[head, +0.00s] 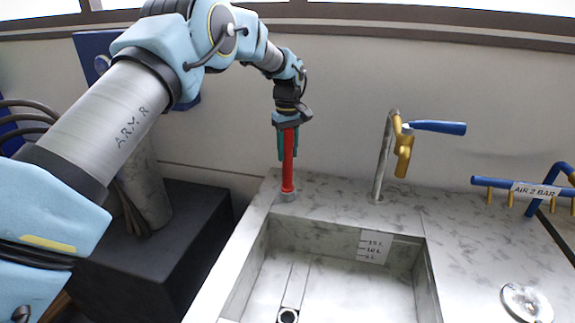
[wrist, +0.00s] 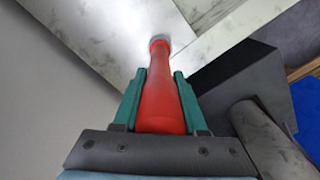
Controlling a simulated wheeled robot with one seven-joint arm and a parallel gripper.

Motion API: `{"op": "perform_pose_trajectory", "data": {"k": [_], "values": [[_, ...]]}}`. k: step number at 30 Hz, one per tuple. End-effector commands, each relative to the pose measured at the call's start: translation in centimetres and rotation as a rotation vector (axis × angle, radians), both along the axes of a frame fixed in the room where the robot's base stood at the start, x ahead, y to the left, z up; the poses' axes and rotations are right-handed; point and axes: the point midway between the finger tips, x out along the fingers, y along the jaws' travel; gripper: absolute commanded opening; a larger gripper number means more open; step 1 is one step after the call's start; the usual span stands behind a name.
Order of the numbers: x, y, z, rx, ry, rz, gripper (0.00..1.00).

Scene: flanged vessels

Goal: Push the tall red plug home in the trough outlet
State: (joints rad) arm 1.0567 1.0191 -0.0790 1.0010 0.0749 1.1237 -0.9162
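The tall red plug (head: 289,160) stands upright at the back left corner of the marbled counter, its lower end at a short grey collar (head: 288,195). My gripper (head: 287,155) points down over it, with green fingers on either side. In the wrist view the red plug (wrist: 160,90) runs between the two fingers, which lie close against its sides, so my gripper (wrist: 159,76) looks shut on it. The trough outlet (head: 288,316) is a dark round hole in a pale square fitting on the trough floor, at the bottom edge of the head view. It is uncovered.
The trough (head: 345,290) is sunk in the counter, with a volume label (head: 375,246) on its back wall. A tap with a blue handle (head: 437,128) stands right of the plug. A blue air pipe (head: 520,187) and a round metal cap (head: 527,302) are farther right.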

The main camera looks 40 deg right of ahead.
Motion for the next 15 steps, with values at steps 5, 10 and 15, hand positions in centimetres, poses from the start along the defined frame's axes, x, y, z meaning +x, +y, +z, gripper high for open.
{"op": "perform_pose_trajectory", "data": {"k": [5,10,15], "values": [[0.00,0.00,0.02,0.000,0.000,0.000,0.20],[0.00,0.00,0.02,0.000,0.000,0.000,0.01],[0.00,0.00,0.03,0.000,0.000,0.000,0.00]]}}
